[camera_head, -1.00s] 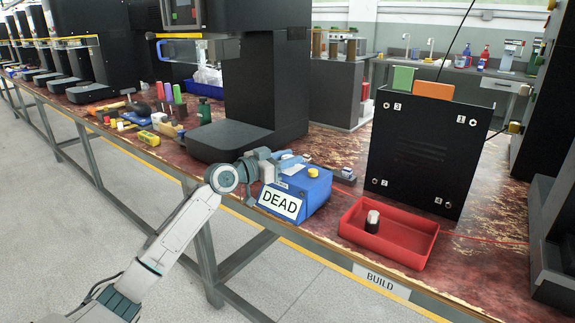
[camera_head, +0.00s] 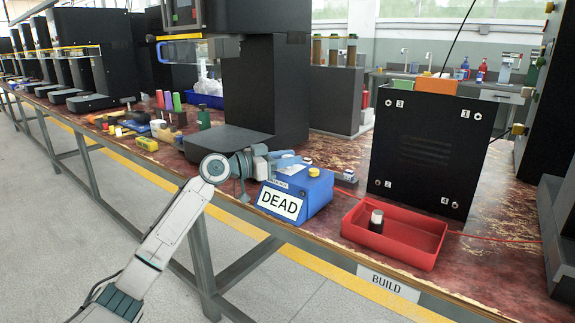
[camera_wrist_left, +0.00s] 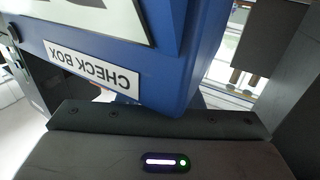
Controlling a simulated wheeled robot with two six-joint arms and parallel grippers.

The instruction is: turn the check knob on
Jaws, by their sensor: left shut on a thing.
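The blue check box (camera_head: 318,190) stands near the table's front edge with a white DEAD sign (camera_head: 279,204) on its front and a yellow button on top (camera_head: 313,172). My left gripper (camera_head: 280,163) is at the box's left top side, shut on the check knob, which the gripper hides. In the left wrist view the blue box (camera_wrist_left: 185,60) fills the upper middle, its CHECK BOX label (camera_wrist_left: 92,66) upside down. The fingertips do not show clearly there. My right gripper is in neither view.
A red tray (camera_head: 418,255) holding a dark, light-topped cylinder (camera_head: 376,221) is right of the box. A black numbered panel (camera_head: 425,150) stands behind it. A black machine (camera_head: 262,100) rises behind my left gripper. Tools and spools lie farther left.

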